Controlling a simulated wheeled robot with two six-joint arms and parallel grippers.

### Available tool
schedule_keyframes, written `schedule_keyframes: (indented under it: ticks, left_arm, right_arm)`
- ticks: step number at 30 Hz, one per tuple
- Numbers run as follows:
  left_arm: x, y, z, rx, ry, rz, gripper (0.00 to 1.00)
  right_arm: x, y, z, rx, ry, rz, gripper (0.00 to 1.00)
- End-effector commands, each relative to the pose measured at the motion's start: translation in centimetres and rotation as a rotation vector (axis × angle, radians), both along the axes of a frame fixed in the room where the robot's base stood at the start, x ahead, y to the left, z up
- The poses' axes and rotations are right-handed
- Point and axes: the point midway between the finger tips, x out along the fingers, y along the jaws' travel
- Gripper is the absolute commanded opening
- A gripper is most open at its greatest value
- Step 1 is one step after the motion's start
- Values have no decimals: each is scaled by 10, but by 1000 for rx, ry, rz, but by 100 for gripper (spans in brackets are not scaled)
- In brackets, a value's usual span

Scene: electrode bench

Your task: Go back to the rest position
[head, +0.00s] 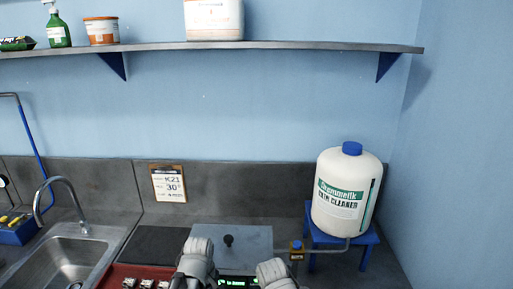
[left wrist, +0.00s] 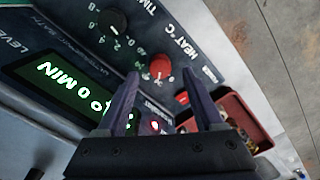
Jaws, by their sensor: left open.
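My left gripper (left wrist: 162,76) is open and empty in the left wrist view. Its two dark fingers point at the front panel of an ultrasonic bath (left wrist: 75,48), with a red heat knob (left wrist: 160,69) seen between the tips. I cannot tell how far apart they are from the panel. In the head view, grey links of both my arms reach in at the bottom centre, in front of the bath (head: 235,240). The fingers of both grippers are hidden or below the frame there.
A black timer knob (left wrist: 113,22) and a green lit display (left wrist: 65,88) are on the panel. A red tray (head: 118,272) lies left of my arms. A sink (head: 70,262) is further left. A white cleaner jug (head: 335,215) stands on a blue stand (head: 366,240) at right.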

Motion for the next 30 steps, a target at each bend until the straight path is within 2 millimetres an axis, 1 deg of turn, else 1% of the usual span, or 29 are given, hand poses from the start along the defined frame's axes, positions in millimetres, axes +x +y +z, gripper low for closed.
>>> schedule_keyframes:
  ticks: [1, 3, 14, 15, 16, 23, 30]
  left_arm:
    - [0, 0, 14, 0, 0, 0, 69]
    - [0, 0, 23, 0, 0, 0, 69]
    - [0, 0, 56, 0, 0, 0, 69]
    - [0, 0, 43, 0, 0, 0, 69]
    - [0, 0, 38, 0, 0, 0, 69]
    - [0, 0, 13, 0, 0, 0, 69]
    - [0, 0, -18, 0, 0, 0, 69]
  right_arm:
    - [0, 0, 14, 0, 0, 0, 100]
    - [0, 0, 23, 0, 0, 1, 100]
    - [0, 0, 56, 1, 0, -4, 100]
    - [0, 0, 43, 1, 0, -4, 100]
    - [0, 0, 38, 1, 0, -3, 100]
    - [0, 0, 13, 0, 0, 1, 100]
    - [0, 0, -18, 0, 0, 0, 100]
